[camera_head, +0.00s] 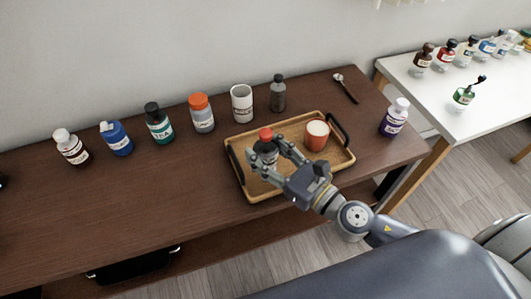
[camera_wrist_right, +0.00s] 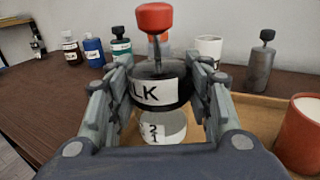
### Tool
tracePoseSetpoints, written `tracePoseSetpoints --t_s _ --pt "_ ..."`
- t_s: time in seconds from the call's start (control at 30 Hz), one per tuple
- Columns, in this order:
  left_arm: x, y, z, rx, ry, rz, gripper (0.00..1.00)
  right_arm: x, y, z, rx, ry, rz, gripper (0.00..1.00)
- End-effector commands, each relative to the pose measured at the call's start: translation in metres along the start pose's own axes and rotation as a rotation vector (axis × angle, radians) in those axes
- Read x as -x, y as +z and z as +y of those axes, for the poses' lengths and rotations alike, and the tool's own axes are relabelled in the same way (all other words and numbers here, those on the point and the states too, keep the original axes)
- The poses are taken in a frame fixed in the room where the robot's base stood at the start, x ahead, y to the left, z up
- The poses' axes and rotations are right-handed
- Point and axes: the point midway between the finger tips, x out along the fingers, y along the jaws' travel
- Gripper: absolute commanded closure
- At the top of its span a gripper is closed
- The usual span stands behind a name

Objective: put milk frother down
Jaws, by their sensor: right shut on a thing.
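The milk frother (camera_head: 265,135) has a red knob on top, a dark band with a white label reading "LK", and a pale lower part with numbers. My right gripper (camera_head: 265,158) is shut on it, with fingers on both sides of the body; the frother stands upright between them in the wrist view (camera_wrist_right: 157,92). It is over the left part of the wooden tray (camera_head: 325,158). I cannot tell whether its base touches the tray. My left gripper is not in view.
An orange-red cup (camera_head: 317,136) stands on the tray's right side. A white mug (camera_head: 242,104), a grey bottle (camera_head: 278,94) and several labelled bottles line the table's back. A purple bottle (camera_head: 394,118) is to the right. The table's front left is clear.

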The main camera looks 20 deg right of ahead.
Motion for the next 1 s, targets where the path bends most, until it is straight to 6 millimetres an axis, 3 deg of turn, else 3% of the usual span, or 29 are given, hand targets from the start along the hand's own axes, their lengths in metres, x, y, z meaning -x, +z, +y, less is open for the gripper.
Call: tracePoseSetpoints --t_s 0.13,0.4,0.83,0.87,0.93,1.0 --pt "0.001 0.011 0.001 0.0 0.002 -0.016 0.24 -0.009 -0.002 -0.005 -0.002 0.001 -0.001 0.8" --pt "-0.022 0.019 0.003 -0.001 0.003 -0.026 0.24 -0.009 -0.037 -0.005 -0.003 0.0 0.0 0.8" --pt "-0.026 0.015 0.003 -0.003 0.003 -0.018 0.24 -0.008 -0.041 -0.005 -0.001 0.0 -0.001 0.8" --pt "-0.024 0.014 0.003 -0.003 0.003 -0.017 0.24 -0.008 -0.04 -0.005 -0.001 0.0 0.0 0.47" --pt "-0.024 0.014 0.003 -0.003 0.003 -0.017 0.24 -0.008 -0.04 -0.005 -0.001 0.0 0.0 0.34" --pt "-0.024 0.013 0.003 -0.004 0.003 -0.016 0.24 -0.008 -0.04 -0.005 -0.001 0.0 0.0 0.34"
